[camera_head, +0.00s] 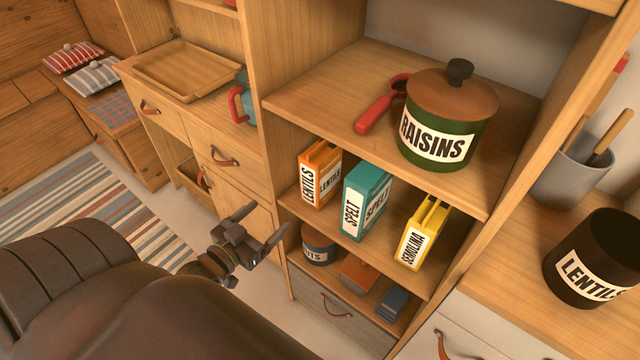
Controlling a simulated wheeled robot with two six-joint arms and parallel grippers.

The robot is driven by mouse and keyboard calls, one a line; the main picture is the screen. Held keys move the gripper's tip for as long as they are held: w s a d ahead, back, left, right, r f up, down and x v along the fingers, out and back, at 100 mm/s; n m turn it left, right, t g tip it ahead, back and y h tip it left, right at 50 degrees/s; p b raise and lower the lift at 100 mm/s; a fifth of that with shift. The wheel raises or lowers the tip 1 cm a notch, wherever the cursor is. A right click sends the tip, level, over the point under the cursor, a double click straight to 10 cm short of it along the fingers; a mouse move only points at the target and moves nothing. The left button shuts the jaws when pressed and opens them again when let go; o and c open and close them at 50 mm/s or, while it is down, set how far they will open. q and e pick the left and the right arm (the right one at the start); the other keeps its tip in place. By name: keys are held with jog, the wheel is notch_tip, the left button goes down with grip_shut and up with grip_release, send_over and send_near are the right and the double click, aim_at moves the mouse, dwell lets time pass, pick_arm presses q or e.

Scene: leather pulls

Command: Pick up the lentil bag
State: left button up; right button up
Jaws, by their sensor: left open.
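The lentil bag (319,175) is an orange bag with white labels reading LENTILS. It stands upright on the middle shelf (375,256), at its left end, beside a teal SPELT bag (365,202). My left gripper (262,227) is open and empty. In the picture it is below and to the left of the lentil bag, in front of the shelf unit, and apart from the bag. My right gripper is not in view.
A yellow SEMOLINA bag (424,232) stands right of the spelt. Above sit a green RAISINS pot (440,125) and a red-handled tool (374,114). A dark LENTILS canister (590,262) stands on the right counter. Below are a jar (317,246) and small boxes.

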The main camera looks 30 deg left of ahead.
aim_at(305, 181)
pick_arm(q)
jog(key=shift+t+h, duration=0.5)
jog(key=w+r, duration=0.1)
jog(key=w, duration=0.1)
jog(key=w+d+r+b, duration=0.1)
jog(key=w, duration=0.1)
jog(key=w+d+b, duration=0.1)
jog(key=w, duration=0.2)
jog(key=shift+w+r, duration=0.1)
jog(key=shift+r, duration=0.3)
jog(key=w, duration=0.2)
jog(key=w+b, duration=0.1)
jog(key=w, duration=0.1)
jog(key=shift+d, duration=0.2)
jog(key=shift+w, duration=0.3)
jog(key=shift+w+d+r, duration=0.1)
jog(key=shift+w, duration=0.3)
jog(key=w, duration=0.2)
jog(key=w+d, duration=0.1)
jog(key=w, duration=0.1)
jog(key=shift+w+r+b, duration=0.1)
jog(key=shift+b, duration=0.25)
jog(key=shift+w, duration=0.2)
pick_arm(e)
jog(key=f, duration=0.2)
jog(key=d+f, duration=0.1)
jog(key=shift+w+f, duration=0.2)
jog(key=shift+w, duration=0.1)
pick_arm(q)
jog(key=shift+c, duration=0.3)
